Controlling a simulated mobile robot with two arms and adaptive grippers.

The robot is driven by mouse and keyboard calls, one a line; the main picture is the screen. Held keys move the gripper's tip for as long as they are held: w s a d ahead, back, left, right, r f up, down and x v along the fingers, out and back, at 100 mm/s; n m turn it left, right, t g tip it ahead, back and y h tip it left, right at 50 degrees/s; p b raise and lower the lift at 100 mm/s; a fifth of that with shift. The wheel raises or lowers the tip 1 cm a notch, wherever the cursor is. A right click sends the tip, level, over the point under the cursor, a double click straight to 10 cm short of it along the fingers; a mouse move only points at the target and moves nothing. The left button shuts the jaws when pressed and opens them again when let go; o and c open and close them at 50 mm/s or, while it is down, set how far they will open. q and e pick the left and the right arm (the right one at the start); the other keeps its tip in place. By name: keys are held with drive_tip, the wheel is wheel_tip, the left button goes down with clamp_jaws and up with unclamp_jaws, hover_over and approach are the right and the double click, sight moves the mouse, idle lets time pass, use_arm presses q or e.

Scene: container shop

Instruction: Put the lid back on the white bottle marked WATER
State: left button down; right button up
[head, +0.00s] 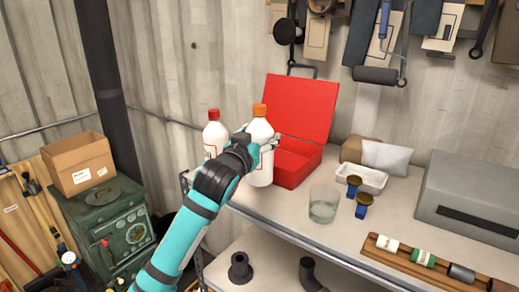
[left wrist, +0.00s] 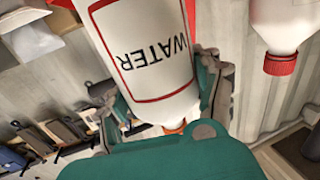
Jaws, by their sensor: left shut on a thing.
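The white bottle marked WATER (head: 262,174) is upright by the shelf top's left end, with an orange lid (head: 260,109) on its mouth. I cannot tell whether the lid is tight. My left gripper (head: 257,146) is shut around the upper part of this bottle, below the lid. In the left wrist view the bottle (left wrist: 150,75) appears upside down, its label readable, with fingers on both sides and a bit of the orange lid (left wrist: 175,127) showing. Whether its base touches the shelf is unclear. My right gripper is not in view.
A second white bottle with a red cap (head: 214,130) stands close to the left. An open red box (head: 298,110) is behind.

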use_arm(q)
wheel_tip(320, 180, down, 3)
drive_tip(key=shift+r+p, duration=0.1)
drive_tip(key=shift+p, duration=0.75)
drive_tip(key=shift+f, duration=0.45)
drive_tip(key=shift+c, duration=0.9)
unclamp_jaws()
